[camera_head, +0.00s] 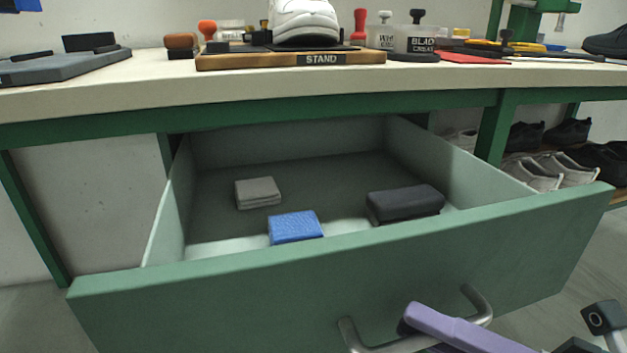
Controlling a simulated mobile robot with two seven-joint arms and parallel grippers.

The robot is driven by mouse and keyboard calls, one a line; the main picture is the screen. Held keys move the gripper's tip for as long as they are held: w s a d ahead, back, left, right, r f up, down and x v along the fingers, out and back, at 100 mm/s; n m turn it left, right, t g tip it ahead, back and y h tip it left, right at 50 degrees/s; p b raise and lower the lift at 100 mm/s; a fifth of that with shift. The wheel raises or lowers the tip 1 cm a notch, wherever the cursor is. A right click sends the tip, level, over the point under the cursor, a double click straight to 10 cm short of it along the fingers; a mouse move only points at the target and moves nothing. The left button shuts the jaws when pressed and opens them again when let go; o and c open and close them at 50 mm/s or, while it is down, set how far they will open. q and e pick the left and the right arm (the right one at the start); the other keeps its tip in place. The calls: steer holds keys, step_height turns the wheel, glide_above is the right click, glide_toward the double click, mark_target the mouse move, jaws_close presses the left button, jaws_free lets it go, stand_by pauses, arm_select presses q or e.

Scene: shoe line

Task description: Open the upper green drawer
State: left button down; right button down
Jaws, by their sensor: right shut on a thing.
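The upper green drawer (330,265) is pulled far out from under the bench, and its inside shows from above. A curved metal handle (474,300) is on its front. My right gripper (418,325) comes in at the lower right, with a purple finger across the handle, and is shut on it. Its other finger is mostly hidden at the bottom edge. My left gripper is not in view.
The bench top (130,92) above holds a white shoe (305,20) on a wooden stand (240,62), with brushes and jars around it. Shelves with several shoes (555,165) are at the right, behind the drawer front. A green bench leg (35,215) stands at the left.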

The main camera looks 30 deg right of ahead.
steer(key=c, duration=1.2)
jaws_free()
steer(key=shift+o, duration=0.2)
steer(key=v, duration=1)
steer(key=shift+f, duration=0.1)
